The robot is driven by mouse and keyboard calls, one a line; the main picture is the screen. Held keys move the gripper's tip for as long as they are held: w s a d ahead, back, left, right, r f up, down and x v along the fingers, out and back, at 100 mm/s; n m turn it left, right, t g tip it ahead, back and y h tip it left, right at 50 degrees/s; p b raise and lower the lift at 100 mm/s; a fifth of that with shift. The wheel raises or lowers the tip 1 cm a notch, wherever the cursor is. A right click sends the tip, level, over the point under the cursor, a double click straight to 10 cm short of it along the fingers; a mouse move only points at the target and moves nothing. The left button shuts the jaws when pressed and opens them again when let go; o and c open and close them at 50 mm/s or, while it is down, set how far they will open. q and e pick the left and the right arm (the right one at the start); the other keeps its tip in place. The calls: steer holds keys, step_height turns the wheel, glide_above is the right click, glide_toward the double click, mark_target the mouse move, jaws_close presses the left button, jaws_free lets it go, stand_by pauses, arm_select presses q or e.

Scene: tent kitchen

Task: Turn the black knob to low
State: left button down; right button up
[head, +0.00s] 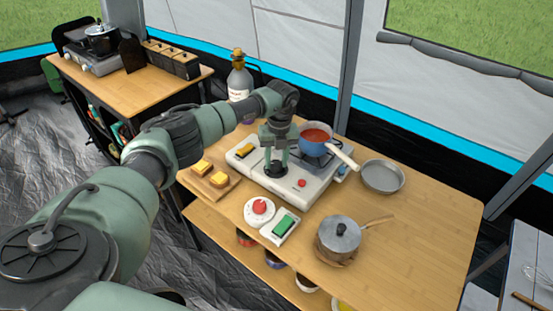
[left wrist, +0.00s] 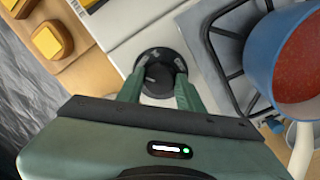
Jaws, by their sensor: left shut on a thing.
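The black knob (left wrist: 157,74) is on the white front of the camping stove (head: 255,165), and it also shows in the head view (head: 276,169). My left gripper (head: 277,160) points down at the knob from above, with its fingers on either side of it. In the left wrist view the fingers (left wrist: 157,88) are shut on the knob. The marks around the knob are too small to read. A blue pot (head: 315,138) with red sauce sits on the stove's burner to the right of the gripper. My right gripper is not in view.
A board with bread slices (head: 211,180) lies left of the stove. A white timer with a red dial (head: 259,210) and a green-topped device (head: 284,226) stand in front. A lidded pot (head: 338,238) and an empty pan (head: 382,177) are to the right. The table's right front is clear.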

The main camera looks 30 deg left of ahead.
mark_target(277, 162)
arm_select(q)
steer(key=shift+a+r+n+p, duration=0.1)
steer(key=shift+n+p, duration=0.4)
steer(key=shift+n, duration=1.7)
steer(key=c, duration=0.9)
jaws_free()
steer(key=r, duration=0.2)
steer(key=r+b, duration=0.1)
steer(key=r, duration=0.4)
steer(key=shift+w+r+b, duration=0.25)
steer(key=shift+r+b, duration=0.1)
